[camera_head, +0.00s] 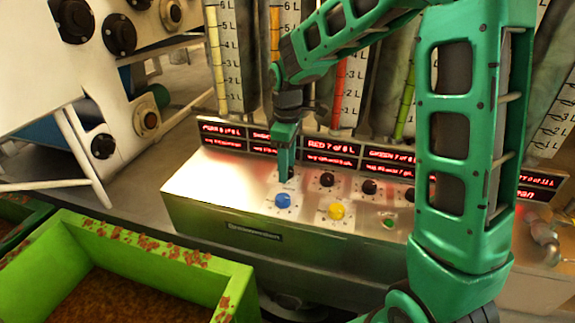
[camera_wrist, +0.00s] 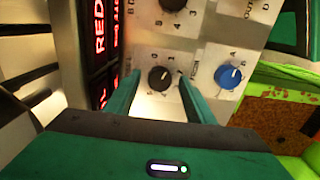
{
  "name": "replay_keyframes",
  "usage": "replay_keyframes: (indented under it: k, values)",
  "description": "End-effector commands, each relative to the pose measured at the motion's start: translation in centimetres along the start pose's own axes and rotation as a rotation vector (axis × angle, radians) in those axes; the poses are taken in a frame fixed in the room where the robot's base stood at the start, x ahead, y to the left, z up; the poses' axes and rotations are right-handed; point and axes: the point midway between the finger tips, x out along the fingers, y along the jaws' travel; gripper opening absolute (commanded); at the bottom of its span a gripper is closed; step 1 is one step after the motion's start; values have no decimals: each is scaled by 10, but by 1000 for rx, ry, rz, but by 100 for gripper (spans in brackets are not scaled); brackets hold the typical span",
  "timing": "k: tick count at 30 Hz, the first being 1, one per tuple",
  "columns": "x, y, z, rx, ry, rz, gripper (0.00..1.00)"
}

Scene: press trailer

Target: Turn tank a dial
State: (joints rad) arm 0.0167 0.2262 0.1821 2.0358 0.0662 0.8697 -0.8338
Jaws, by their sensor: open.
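My gripper (camera_head: 286,176) points down at the sloped control panel (camera_head: 205,180), over its left part. In the wrist view my gripper (camera_wrist: 159,76) is open, with one finger on each side of a black dial (camera_wrist: 160,78) that has a pale pointer line and small marks around it. No finger clearly touches it. That dial is hidden behind the gripper in the head view. A blue dial (camera_wrist: 228,76) with letters around it sits to the right, also seen in the head view (camera_head: 283,200). I cannot read which dial belongs to tank a.
Red-lettered displays (camera_head: 330,147) and tall gauges (camera_head: 230,60) stand behind. A green bin (camera_head: 150,245) stands at the front left.

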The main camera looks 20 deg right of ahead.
Motion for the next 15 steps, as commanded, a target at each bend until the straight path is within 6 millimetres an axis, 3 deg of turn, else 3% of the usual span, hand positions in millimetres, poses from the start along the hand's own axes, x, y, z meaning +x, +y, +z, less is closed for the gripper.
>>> replay_keyframes:
  k: [8,13,15]
  values:
    - [1,0,0,0,0,0,50]
    - [1,0,0,0,0,0,11]
    - [1,0,0,0,0,0,8]
